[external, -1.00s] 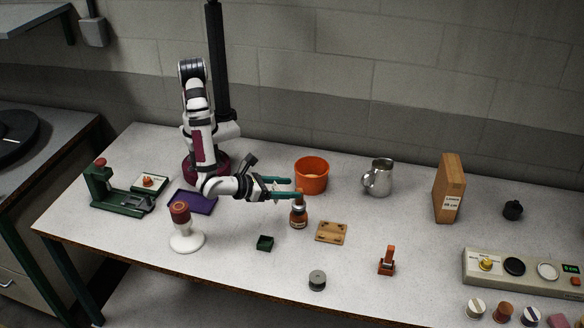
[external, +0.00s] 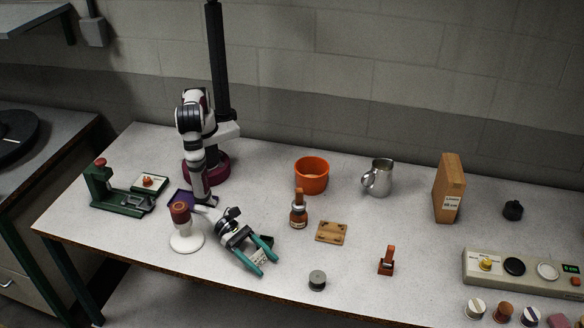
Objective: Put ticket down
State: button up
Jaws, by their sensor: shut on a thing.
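My gripper (external: 267,265) is low over the front left of the table, its teal fingers pointing down toward the front edge. It is shut on a small pale ticket (external: 261,256) with dark print, held between the fingers. I cannot tell whether the ticket touches the table. A small dark green box (external: 268,240) is mostly hidden behind the gripper.
A white stand with a brown top (external: 186,238) is close left of the gripper. An orange pot (external: 311,178) stands behind. The table's front edge is near.

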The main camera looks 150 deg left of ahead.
jog(key=shift+f, duration=0.2)
jog(key=o, duration=1)
